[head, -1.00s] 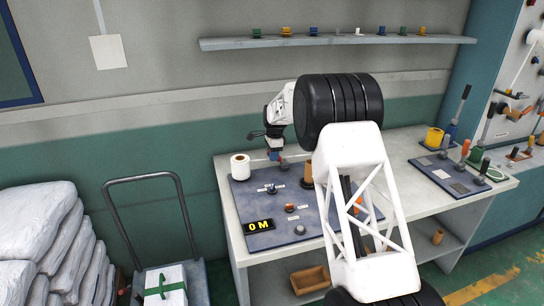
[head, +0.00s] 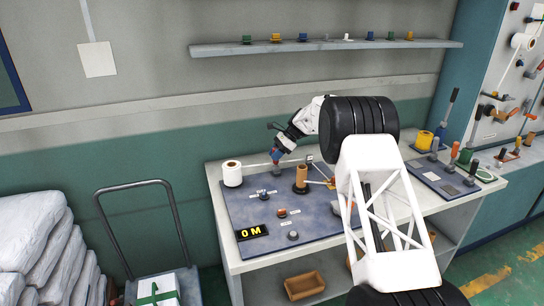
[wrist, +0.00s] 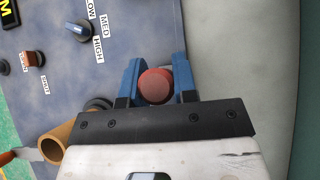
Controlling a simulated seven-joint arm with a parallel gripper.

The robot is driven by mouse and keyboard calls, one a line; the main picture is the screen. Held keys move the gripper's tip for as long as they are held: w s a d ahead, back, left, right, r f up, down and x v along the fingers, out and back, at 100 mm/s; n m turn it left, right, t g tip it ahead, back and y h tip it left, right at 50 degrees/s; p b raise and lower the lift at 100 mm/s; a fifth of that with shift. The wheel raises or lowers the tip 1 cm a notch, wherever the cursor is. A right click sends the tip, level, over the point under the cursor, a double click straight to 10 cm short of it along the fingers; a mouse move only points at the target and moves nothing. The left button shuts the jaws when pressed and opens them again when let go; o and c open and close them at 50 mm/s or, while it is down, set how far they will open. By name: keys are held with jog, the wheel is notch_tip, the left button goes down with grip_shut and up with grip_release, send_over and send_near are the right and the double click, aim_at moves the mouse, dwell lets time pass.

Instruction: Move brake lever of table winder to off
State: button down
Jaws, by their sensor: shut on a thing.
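The brake lever shows in the wrist view as a round red knob (wrist: 155,86) between my two blue fingers. My gripper (wrist: 152,80) is shut on this knob. The rest of the lever is hidden under the knob and fingers. In the head view my gripper (head: 275,155) reaches down at a tilt to the back of the winder's blue panel (head: 245,205), right of the white roll. The lever is small and mostly covered there, so its setting cannot be read.
A white roll (head: 232,173) stands left of my gripper, and a brown tube (head: 301,175) stands close on its right. A blue selector knob (head: 264,194), a red knob (head: 282,213) and a 0 M counter (head: 252,232) are on the panel in front. The wall is close behind.

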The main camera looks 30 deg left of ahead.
jog(key=shift+w+d, duration=0.2)
dwell(0.3)
jog(key=c, duration=0.9)
grip_release()
jog(key=v, duration=0.7)
jog(key=shift+w+d+r, duration=0.15)
jog(key=shift+w+d, duration=0.15)
jog(key=shift+r, duration=0.1)
